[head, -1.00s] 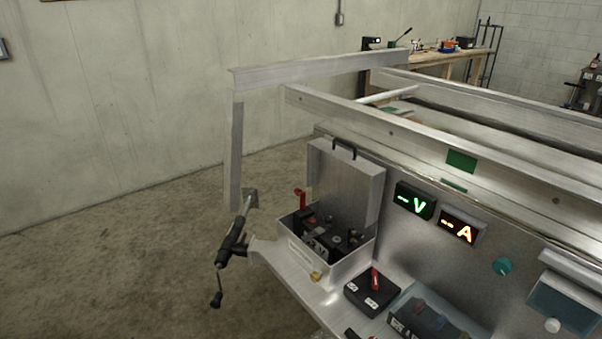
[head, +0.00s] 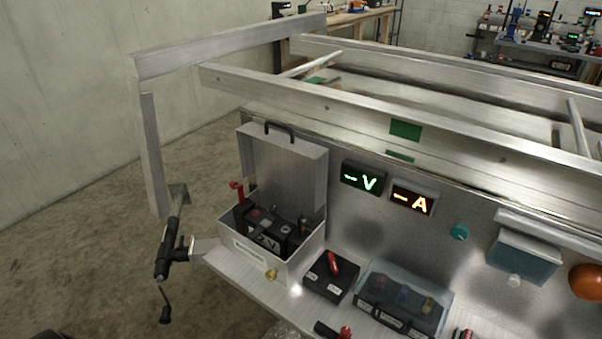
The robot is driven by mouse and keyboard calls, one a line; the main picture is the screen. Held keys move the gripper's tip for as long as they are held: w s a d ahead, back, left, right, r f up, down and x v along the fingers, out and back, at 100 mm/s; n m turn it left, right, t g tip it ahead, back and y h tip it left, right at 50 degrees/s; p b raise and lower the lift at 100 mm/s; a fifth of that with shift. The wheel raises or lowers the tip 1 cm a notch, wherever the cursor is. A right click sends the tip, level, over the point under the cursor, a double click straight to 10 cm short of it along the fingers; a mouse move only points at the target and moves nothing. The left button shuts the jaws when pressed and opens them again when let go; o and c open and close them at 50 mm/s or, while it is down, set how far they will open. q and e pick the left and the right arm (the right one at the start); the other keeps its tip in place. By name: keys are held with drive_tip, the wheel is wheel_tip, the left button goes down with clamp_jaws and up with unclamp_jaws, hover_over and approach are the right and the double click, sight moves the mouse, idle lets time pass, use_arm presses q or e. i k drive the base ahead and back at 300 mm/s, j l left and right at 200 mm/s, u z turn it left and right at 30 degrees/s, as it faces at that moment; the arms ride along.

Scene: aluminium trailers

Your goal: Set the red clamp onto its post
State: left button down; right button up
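A small red piece (head: 237,190), which looks like the red clamp, stands at the left rim of an open aluminium box (head: 262,262). A black battery (head: 265,232) sits inside the box. A small reddish spot (head: 254,214) shows on the battery top and may mark a post; the posts are too small to make out clearly. The red piece appears beside the battery, not on its top. Neither of my grippers can be made out in the head view.
The box lid (head: 285,170) stands open behind the battery. A black switch with a red handle (head: 333,263) and a clear-covered block (head: 400,300) sit on the shelf to the right. A trailer jack (head: 170,250) stands left. Lit V (head: 363,177) and A (head: 413,198) meters are on the panel.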

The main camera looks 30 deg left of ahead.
sight(233, 184)
drive_tip(key=j+z, duration=0.25)
drive_tip(key=j, duration=0.55)
drive_tip(key=j+z, duration=0.25)
drive_tip(key=j, duration=0.6)
drive_tip(key=j+z, duration=0.25)
drive_tip(key=j, duration=0.55)
drive_tip(key=k+j, duration=0.1)
drive_tip(key=j, duration=0.45)
drive_tip(key=k+j, duration=0.1)
drive_tip(key=j, duration=0.45)
